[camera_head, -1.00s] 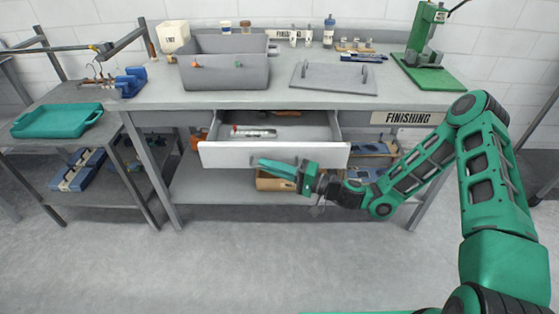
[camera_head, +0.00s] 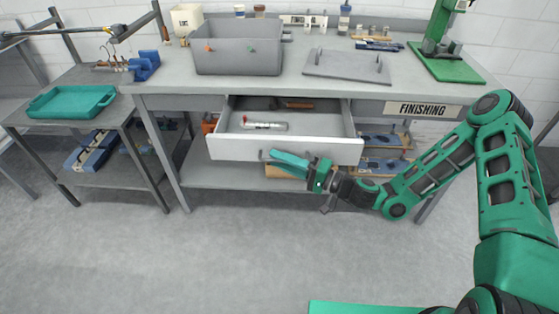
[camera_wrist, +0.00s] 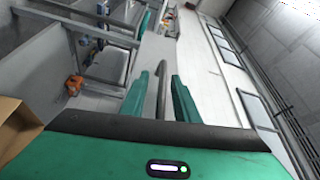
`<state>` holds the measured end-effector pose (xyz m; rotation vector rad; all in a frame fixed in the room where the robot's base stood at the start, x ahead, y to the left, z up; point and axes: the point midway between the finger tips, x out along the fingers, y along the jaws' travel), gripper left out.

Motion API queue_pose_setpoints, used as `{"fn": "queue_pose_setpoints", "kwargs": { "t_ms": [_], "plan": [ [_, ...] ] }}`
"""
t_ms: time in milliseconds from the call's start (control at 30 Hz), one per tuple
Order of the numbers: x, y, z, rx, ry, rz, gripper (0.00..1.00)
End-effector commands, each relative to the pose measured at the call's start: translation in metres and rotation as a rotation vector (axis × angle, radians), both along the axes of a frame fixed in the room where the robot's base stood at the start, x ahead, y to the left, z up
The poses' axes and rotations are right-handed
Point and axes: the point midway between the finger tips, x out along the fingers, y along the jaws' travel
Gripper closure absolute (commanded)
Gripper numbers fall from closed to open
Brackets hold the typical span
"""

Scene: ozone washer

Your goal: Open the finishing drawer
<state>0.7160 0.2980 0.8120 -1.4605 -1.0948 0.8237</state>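The finishing drawer (camera_head: 230,149) is pulled out under the workbench, left of the FINISHING sign (camera_head: 422,109). Its white front faces me and its inside shows. A clear or white tube with a red end (camera_head: 264,125) and a brown item (camera_head: 294,104) lie in it. My gripper (camera_head: 290,160) is at the drawer front, at its handle. In the wrist view the grey handle bar (camera_wrist: 161,92) runs between the two green fingers (camera_wrist: 163,98), with gaps beside it. The fingers look apart, not closed on the bar.
A grey bin (camera_head: 238,62), a grey plate with handles (camera_head: 348,68) and a green press (camera_head: 445,65) stand on the bench top. A side table with a teal tray (camera_head: 72,101) is at the left. The floor in front is clear.

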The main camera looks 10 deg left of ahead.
Motion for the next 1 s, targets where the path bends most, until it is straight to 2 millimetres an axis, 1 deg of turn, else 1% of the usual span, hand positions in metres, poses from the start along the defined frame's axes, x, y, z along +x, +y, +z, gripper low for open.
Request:
{"fn": "queue_pose_setpoints", "kwargs": {
  "t_ms": [167, 267, 367, 600, 700, 833, 1000],
  "plan": [
    [-0.002, -0.001, 0.001, 0.001, -0.001, 0.002, 0.72],
    [-0.004, -0.008, 0.0, 0.001, -0.001, 0.002, 0.72],
    [-0.009, -0.023, -0.001, 0.0, 0.002, 0.001, 0.72],
    [-0.023, -0.066, -0.005, 0.0, 0.002, -0.001, 0.72],
    [-0.028, -0.081, -0.006, 0.001, 0.001, -0.001, 0.72],
    [-0.033, -0.094, -0.007, 0.001, 0.002, 0.0, 0.72],
    [-0.036, -0.101, -0.008, 0.001, 0.001, 0.001, 0.72]
  ]
}}
